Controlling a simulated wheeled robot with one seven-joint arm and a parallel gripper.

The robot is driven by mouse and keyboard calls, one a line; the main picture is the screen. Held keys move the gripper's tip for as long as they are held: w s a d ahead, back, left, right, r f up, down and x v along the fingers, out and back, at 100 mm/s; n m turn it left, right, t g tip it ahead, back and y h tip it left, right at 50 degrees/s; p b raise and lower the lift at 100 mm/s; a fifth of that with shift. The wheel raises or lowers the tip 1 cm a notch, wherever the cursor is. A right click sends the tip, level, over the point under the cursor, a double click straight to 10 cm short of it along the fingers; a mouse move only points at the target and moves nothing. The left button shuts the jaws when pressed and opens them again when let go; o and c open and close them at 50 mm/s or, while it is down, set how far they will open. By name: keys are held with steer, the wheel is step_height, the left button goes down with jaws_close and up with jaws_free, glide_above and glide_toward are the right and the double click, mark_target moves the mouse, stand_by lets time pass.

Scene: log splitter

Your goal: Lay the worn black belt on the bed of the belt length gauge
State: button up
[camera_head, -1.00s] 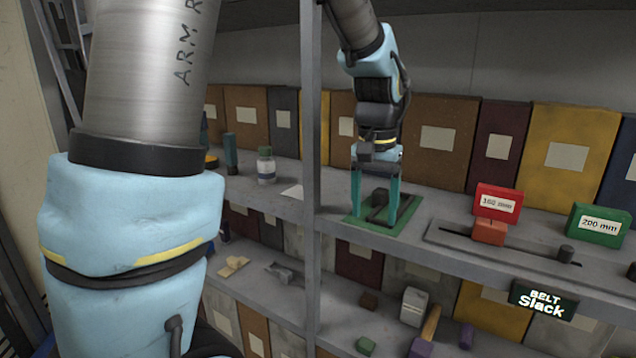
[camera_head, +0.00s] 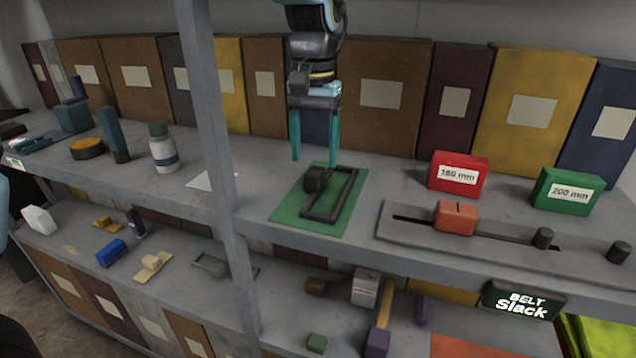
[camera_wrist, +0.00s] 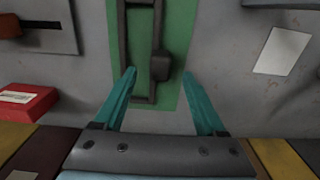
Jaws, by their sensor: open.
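The worn black belt (camera_head: 346,207) lies as a narrow loop on a green mat (camera_head: 284,214) on the upper shelf, with a dark lump at one side. My gripper (camera_head: 315,163) is open and empty, above the back of the mat. In the wrist view, my gripper's teal fingers (camera_wrist: 160,75) stand apart near one end of the belt (camera_wrist: 124,45) and its lump. The belt length gauge (camera_head: 478,235) is a long grey slotted bed to the right of the mat, with an orange slider block (camera_head: 456,217) and dark pegs (camera_head: 543,238).
A red 160 mm block (camera_head: 458,189) and a green 200 mm block (camera_head: 566,202) stand behind the gauge. Binders (camera_head: 388,105) line the back. A shelf post (camera_head: 209,110) stands in front, left of the mat. A bottle (camera_head: 162,150) stands left of the post.

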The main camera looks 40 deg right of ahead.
mark_target(314, 171)
steer(key=shift+a+f+p, duration=0.15)
steer(key=shift+f+p, duration=0.65)
steer(key=shift+f, duration=1.85)
jaws_close()
